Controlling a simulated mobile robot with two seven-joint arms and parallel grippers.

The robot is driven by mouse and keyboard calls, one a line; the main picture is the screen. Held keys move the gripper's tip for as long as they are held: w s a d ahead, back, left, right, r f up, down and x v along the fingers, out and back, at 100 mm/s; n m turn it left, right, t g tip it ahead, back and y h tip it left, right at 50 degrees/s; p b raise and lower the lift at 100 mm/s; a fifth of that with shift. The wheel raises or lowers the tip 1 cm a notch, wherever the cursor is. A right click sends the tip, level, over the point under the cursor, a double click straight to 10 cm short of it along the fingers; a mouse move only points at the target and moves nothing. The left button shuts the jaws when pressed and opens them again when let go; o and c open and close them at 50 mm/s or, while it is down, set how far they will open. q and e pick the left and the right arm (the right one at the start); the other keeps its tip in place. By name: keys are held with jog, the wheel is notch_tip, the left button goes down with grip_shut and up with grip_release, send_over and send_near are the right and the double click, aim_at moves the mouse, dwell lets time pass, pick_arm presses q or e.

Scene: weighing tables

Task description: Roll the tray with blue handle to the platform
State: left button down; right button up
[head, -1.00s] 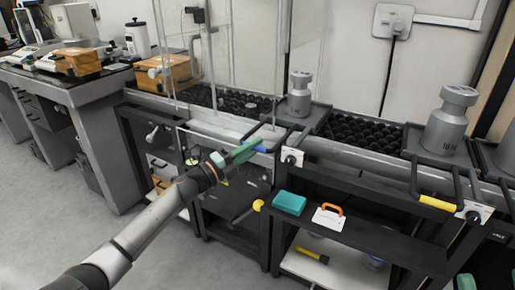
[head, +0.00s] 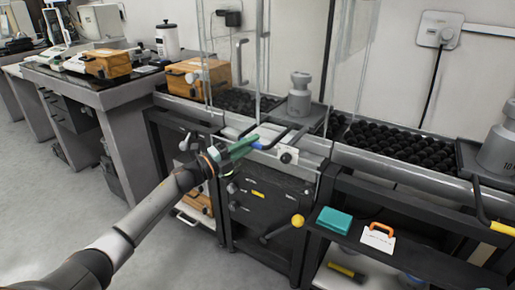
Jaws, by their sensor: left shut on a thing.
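The tray with the blue handle (head: 318,119) is dark and flat, and sits on the bed of black rollers beside the glass enclosure. A grey metal weight (head: 299,95) stands upright on it. Its handle reaches over the front rail, with a blue grip (head: 264,146) and a white tag. My left gripper (head: 246,146), with green fingers, is shut on the blue grip, which its fingers partly hide. The platform is not clearly distinguishable; the glass enclosure (head: 231,60) stands left of the tray. My right gripper is not in view.
Black rollers (head: 398,142) lie bare right of the tray. Another tray with a yellow handle (head: 500,228) and a larger weight (head: 497,150) stand at the right edge. Below are a teal box (head: 334,221), an orange-handled item (head: 379,235) and a yellow knob (head: 298,220).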

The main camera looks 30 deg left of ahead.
aim_at(240, 138)
pick_arm(q)
jog(key=shift+a, duration=1.75)
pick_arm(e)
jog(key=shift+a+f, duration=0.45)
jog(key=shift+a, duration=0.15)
pick_arm(q)
jog(key=shift+r, duration=0.1)
jog(key=c, duration=0.8)
grip_release()
jog(key=shift+c, duration=0.2)
jog(key=p+v, duration=0.2)
jog(key=v, duration=1)
jog(key=shift+s, duration=0.2)
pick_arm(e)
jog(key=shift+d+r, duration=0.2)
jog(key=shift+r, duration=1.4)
